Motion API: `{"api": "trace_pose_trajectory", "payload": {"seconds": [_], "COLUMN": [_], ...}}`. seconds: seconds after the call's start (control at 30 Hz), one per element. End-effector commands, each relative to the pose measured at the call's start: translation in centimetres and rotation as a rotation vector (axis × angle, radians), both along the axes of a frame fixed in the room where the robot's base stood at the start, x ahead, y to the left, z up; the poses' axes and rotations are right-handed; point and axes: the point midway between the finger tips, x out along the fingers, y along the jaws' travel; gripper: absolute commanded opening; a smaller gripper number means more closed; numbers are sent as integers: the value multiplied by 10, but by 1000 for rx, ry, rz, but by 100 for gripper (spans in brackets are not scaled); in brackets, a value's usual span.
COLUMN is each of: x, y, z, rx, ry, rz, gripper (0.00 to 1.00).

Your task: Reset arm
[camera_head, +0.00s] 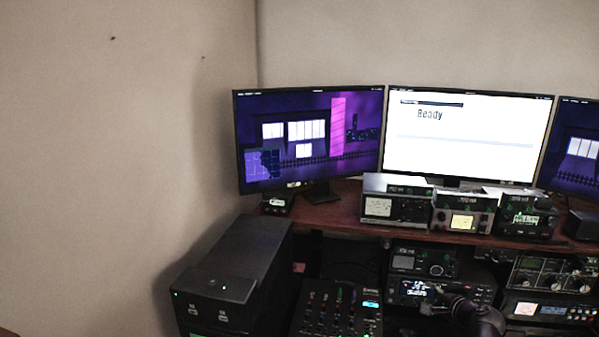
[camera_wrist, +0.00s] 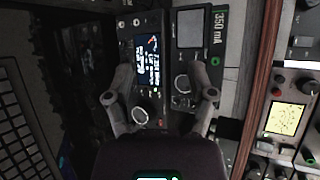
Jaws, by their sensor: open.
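My gripper (camera_wrist: 166,88) is open in the wrist view, its two grey fingers spread apart with nothing held between them. Behind the fingers is a black radio with a lit screen (camera_wrist: 147,58) and a round tuner knob (camera_wrist: 140,115). A smaller unit (camera_wrist: 187,55) marked 350 mA, with its own knob (camera_wrist: 183,84), sits beside it. In the head view my dark arm end (camera_head: 474,314) is at the bottom, in front of the lit radio (camera_head: 413,288) and partly covering the equipment there. Whether the fingers touch anything cannot be told.
A wooden shelf (camera_head: 330,217) carries several meter units (camera_head: 397,207) below the monitors (camera_head: 460,140). A mixer (camera_head: 338,308) and a black box (camera_head: 232,275) stand to the left. A keyboard (camera_wrist: 22,130) lies at the wrist view's left edge. The wall side is clear.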

Motion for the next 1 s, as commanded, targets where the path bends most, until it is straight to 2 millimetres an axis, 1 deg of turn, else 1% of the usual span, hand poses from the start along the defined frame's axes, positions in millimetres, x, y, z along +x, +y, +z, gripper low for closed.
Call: {"api": "trace_pose_trajectory", "payload": {"seconds": [0.03,0.2,0.4,0.5,0.7,0.8,1.0], "x": [0,-6,-23,-34,-60,-74,-96], "y": [19,70,119,139,170,181,195], "z": [-4,-25,-48,-58,-72,-76,-78], "rx": [-53,-246,-463,-568,-770,-867,-1021], "ry": [29,129,244,300,414,474,578], "rz": [63,278,531,657,902,1022,1212], "gripper": [71,71,71,71,71,71,71]}}
